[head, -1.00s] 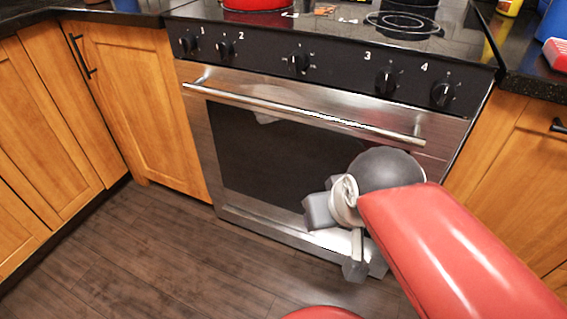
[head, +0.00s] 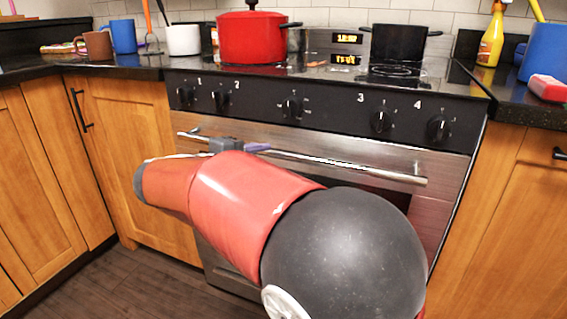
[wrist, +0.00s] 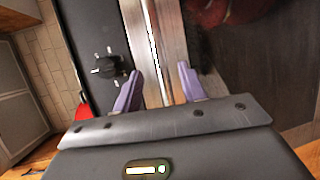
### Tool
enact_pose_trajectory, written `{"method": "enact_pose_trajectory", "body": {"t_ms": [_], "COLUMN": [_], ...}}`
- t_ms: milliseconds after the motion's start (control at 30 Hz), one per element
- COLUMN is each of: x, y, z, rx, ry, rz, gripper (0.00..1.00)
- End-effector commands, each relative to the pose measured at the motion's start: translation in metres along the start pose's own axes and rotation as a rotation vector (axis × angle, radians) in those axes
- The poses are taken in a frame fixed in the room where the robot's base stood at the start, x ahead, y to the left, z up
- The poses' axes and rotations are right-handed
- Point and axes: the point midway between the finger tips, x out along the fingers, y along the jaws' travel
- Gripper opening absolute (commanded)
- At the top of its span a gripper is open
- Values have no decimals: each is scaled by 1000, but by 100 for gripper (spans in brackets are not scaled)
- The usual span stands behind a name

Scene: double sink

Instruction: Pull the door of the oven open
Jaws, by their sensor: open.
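The oven (head: 440,170) stands in the middle of the head view, its steel door looking shut and mostly hidden behind my arm. Its long bar handle (head: 345,166) runs across the top of the door. My gripper (head: 250,147) is at the left part of this handle, partly hidden by my own arm. In the wrist view the handle (wrist: 154,40) runs upright in the picture. My gripper's two purple fingers (wrist: 160,70) are open, one on each side of the bar. I cannot tell whether either finger touches it.
Black knobs (head: 292,107) line the panel just above the handle. A red pot (head: 250,38) and a black pot (head: 398,43) stand on the stove top. Wooden cabinets (head: 125,130) flank the oven. Some dark floor (head: 110,285) shows clear at lower left.

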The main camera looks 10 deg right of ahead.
Motion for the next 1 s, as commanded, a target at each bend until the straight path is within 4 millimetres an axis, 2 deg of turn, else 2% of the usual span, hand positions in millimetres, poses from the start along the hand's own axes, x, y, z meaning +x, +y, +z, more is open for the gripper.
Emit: {"method": "enact_pose_trajectory", "body": {"t_ms": [67, 500, 633, 867, 900, 1000], "x": [4, 68, 76, 77, 76, 76], "y": [1, 2, 2, 2, 2, 1], "z": [-2, -1, -1, -1, -1, -1], "rx": [0, 0, 0, -1, -1, -1], "ry": [0, 0, 0, 1, 1, 1], "rz": [12, 7, 6, 6, 6, 6], "gripper": [41, 41, 41, 41, 40, 27]}}
